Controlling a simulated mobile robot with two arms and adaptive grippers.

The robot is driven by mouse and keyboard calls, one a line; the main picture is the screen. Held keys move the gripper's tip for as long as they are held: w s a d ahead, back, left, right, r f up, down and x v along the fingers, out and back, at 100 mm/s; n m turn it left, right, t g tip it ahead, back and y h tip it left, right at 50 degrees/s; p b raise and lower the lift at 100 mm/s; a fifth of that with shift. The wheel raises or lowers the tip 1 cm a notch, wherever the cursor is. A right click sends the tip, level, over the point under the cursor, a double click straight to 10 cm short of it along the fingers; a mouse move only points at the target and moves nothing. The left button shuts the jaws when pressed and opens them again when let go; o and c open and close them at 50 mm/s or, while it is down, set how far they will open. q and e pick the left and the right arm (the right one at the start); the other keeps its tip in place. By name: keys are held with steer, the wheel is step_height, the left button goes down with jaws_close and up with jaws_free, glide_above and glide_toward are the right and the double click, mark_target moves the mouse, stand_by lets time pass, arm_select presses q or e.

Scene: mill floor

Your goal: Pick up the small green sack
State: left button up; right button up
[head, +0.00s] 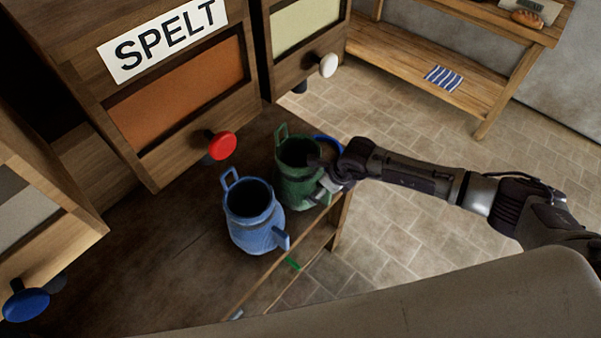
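A green sack (290,190), open at the top with loop handles, stands upright on the dark wooden shelf (190,270), near its right edge. My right gripper (323,178) comes in from the right and is at the right side of the green sack's rim, overlapping it in the picture. The fingers are small and dark here, so I cannot tell whether they are closed on the rim. My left gripper is not in view.
A blue sack (252,230) stands close in front-left of the green one. A blue rim (328,140) shows behind my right gripper. A bin labelled SPELT has a red knob (222,145). A green strip (292,263) shows below the shelf edge.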

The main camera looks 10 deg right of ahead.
steer(key=shift+w+f, duration=0.1)
steer(key=shift+f, duration=0.15)
jaws_close()
stand_by(0.3)
